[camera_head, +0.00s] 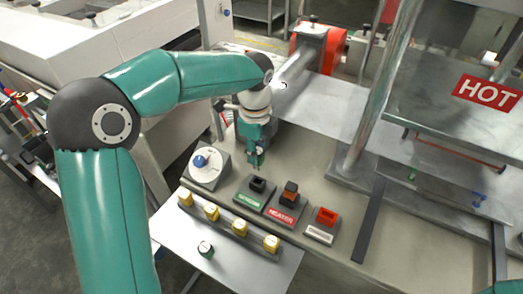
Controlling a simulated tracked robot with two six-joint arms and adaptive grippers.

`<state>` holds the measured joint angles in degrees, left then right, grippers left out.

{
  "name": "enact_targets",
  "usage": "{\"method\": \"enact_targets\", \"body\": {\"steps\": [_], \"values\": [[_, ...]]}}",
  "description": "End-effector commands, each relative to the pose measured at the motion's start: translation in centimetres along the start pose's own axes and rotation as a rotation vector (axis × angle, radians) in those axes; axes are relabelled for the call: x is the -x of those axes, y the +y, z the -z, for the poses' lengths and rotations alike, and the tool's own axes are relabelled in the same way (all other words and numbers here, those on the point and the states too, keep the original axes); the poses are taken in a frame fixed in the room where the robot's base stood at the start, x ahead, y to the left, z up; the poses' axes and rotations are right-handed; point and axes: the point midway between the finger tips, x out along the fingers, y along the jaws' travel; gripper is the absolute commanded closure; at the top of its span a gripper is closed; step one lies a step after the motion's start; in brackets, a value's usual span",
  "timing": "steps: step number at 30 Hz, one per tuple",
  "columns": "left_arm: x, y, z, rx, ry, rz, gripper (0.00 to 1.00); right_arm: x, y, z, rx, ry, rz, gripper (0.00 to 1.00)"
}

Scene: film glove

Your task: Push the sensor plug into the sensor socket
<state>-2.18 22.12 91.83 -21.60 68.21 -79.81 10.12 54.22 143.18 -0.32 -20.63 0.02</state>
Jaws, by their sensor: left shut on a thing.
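My left gripper (257,163) points down, its fingertips just behind and above the sensor socket (257,185), a dark block on a grey base with a green label. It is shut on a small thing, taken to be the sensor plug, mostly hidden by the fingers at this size. I cannot tell whether the plug touches the socket. My right gripper is out of view; only bits of its teal arm show at the lower right edge.
Right of the sensor socket stand a red-labelled heater socket (287,205) with a brown top and a red block with a white label (323,225). A dial with a blue knob (199,161) is left. Yellow pieces (211,212) line the front. A metal post (375,100) rises behind right.

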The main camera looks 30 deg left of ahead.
Motion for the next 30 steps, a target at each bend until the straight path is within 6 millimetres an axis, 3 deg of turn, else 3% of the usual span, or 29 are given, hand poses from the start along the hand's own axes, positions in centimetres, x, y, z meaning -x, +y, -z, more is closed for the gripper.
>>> {"method": "enact_targets", "body": {"steps": [13, 30], "values": [[-4.2, 0.1, -0.2, 0.005, 0.0, -0.001, 1.0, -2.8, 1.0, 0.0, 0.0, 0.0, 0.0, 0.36], [-4.7, 0.1, -0.2, 0.006, 0.0, 0.0, 1.0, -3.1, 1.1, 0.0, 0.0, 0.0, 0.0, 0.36]]}}
